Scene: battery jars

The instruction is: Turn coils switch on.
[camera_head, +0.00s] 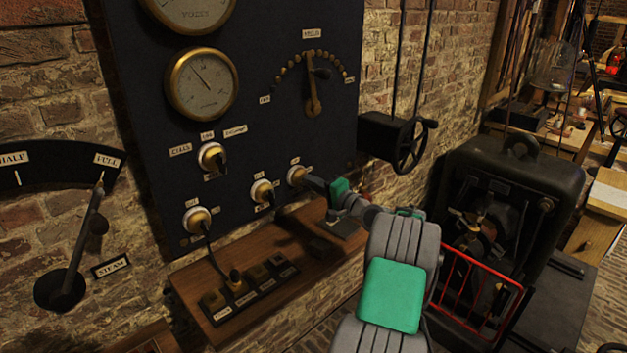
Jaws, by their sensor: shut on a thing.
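A dark panel (130,75) on the brick wall carries several brass-rimmed switches with dark levers. The rightmost switch (296,177) has a small label above it, too small to read surely. My gripper (311,182) reaches in from the right and is shut on this switch's lever, which is mostly hidden by the fingers. Other switches are the middle one (262,191), the lower left one (196,220) and the upper one (211,157).
A wooden shelf (190,281) with a row of labelled sockets lies below the panel; a cord runs down to it. A dial lever (312,95) and a handwheel box (388,138) are above. A dark machine (520,180) with a red guard (475,290) stands at right.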

